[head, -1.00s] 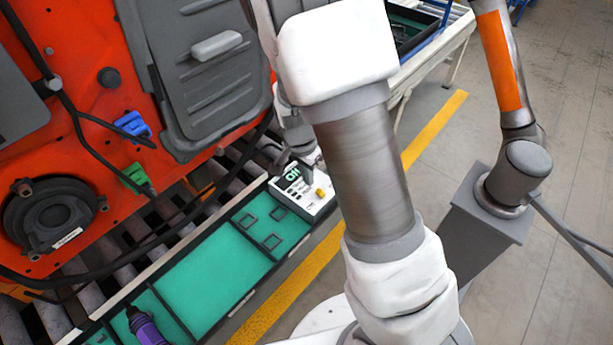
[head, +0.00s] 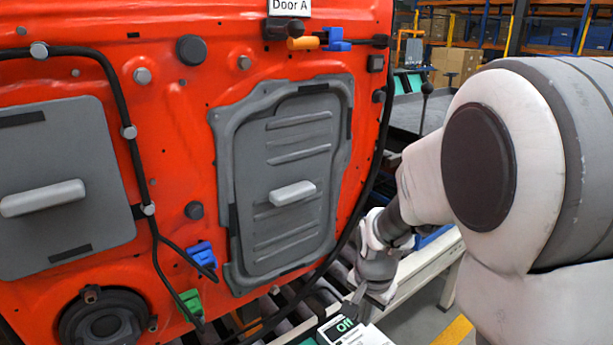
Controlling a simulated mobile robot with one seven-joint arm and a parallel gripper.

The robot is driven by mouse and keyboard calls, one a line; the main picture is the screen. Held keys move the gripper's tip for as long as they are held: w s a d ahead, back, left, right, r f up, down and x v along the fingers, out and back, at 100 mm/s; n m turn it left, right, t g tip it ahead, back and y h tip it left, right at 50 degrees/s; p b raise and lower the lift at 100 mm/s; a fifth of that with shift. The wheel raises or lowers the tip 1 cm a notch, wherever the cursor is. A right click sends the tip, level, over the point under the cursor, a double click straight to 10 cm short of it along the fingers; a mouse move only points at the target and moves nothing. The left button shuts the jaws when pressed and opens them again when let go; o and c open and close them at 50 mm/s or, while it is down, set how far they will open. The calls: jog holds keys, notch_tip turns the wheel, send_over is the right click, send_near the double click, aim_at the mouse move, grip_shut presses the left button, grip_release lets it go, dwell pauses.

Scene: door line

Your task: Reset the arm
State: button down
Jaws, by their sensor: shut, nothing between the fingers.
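My arm fills the right side of the head view and reaches down toward the middle. My gripper (head: 354,306) is small and partly hidden by my wrist. It is shut and empty, pointing down beside a white box with a small screen (head: 345,328) that reads "Off". The box is cut by the bottom edge. I cannot tell whether the fingertips touch it.
A red-orange door (head: 160,120) labelled "Door A" stands close on the left, with a grey panel (head: 290,190), black cables, a blue clip (head: 202,255) and a green clip (head: 190,302). A pale rail (head: 425,265) and shelves (head: 560,35) lie beyond.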

jog(key=s+d+r+n+t, duration=0.2)
jog(key=s+r+n, duration=0.6)
jog(key=s+r, duration=0.8)
jog(key=shift+s+r+n+t, duration=0.3)
jog(key=shift+s+r+t, duration=0.1)
jog(key=shift+r+t, duration=0.45)
